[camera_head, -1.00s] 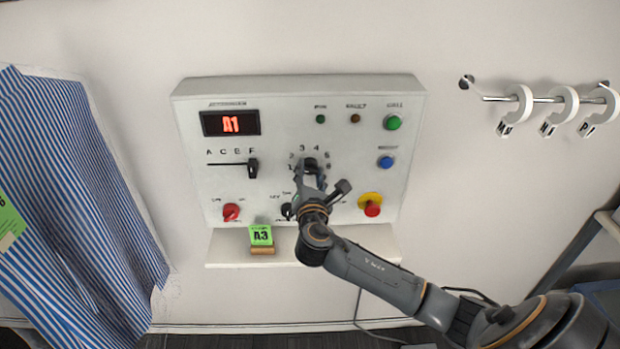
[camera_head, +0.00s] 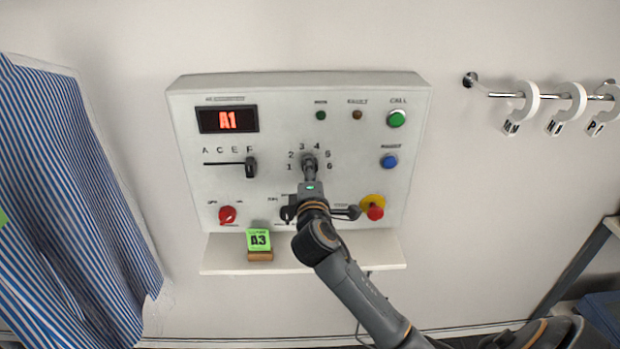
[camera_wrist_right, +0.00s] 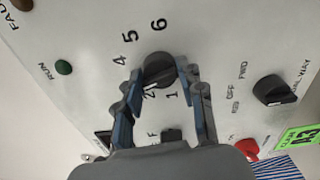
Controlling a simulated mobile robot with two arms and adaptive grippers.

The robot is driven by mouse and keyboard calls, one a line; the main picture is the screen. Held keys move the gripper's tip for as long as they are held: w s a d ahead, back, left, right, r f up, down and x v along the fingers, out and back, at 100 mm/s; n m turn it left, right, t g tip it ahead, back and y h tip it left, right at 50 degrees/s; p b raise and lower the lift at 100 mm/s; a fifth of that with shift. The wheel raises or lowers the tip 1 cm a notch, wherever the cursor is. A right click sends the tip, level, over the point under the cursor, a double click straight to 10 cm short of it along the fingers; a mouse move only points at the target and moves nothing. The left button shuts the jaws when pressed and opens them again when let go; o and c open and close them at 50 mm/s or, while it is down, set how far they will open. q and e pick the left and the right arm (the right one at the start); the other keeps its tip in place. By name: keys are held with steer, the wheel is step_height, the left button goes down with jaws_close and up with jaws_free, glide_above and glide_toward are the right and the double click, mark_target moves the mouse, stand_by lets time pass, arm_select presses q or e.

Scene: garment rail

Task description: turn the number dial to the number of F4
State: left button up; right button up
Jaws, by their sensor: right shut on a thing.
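The number dial (camera_head: 309,160) is a dark knob on the control panel (camera_head: 205,180), with the numbers 1 to 6 printed around it. My right gripper (camera_head: 310,172) is shut on the dial. In the right wrist view, its fingers (camera_wrist_right: 160,75) lie on both sides of the dial (camera_wrist_right: 158,68). I cannot tell which number the dial points to. The red display (camera_head: 228,120) reads A1. The letter slider (camera_head: 251,168) stands at F, at the right end of its slot. My left gripper is not in view.
A green A3 tag (camera_head: 259,240) stands on the shelf (camera_head: 225,262) below. A red knob (camera_head: 227,215), a dark selector knob (camera_wrist_right: 275,90) and a red stop button (camera_head: 375,213) sit low on the panel. A striped garment (camera_head: 70,190) hangs left; a hanger rail (camera_head: 548,96) is at right.

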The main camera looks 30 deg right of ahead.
steer(key=shift+f+m+b, duration=0.1)
steer(key=shift+m+b, duration=1.15)
steer(key=shift+m, duration=2.25)
steer(key=o, duration=1.1)
steer(key=shift+o, duration=0.2)
steer(key=v, duration=1.2)
steer(key=shift+s+d, duration=0.1)
